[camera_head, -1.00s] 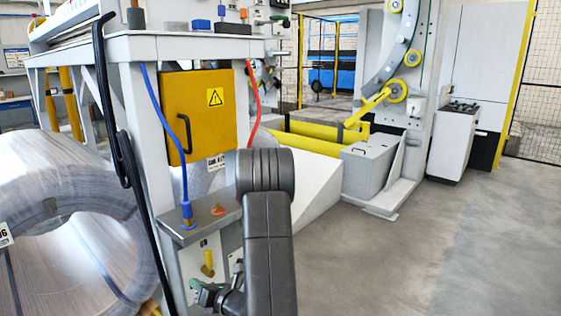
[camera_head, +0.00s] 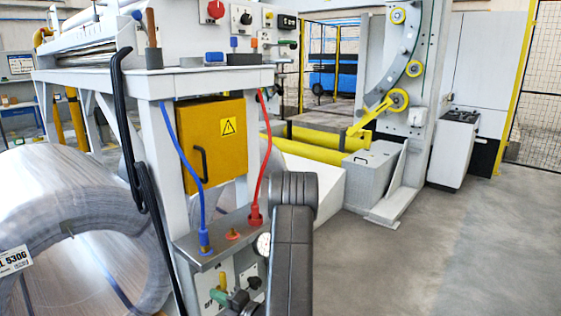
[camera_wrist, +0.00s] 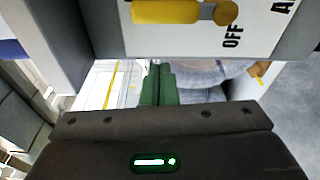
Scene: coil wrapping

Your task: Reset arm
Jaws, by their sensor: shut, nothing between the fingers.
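My arm rises in the lower middle of the head view as dark links. My gripper (camera_wrist: 157,72) shows in the wrist view as green fingers closed together ahead of a dark housing, with nothing between them. A green and dark part low in the head view, beside my arm, may be the gripper, but it is partly hidden. In the wrist view a yellow handle (camera_wrist: 165,11) on a pale panel marked "OFF" (camera_wrist: 232,36) lies beyond the fingers. The gripper is apart from the handle.
A machine frame with a yellow warning box (camera_head: 208,140), a blue hose (camera_head: 183,155) and a red hose (camera_head: 266,150) stands close to my arm. A wrapped coil (camera_head: 60,205) is at left. Grey floor (camera_head: 430,260) at right is clear.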

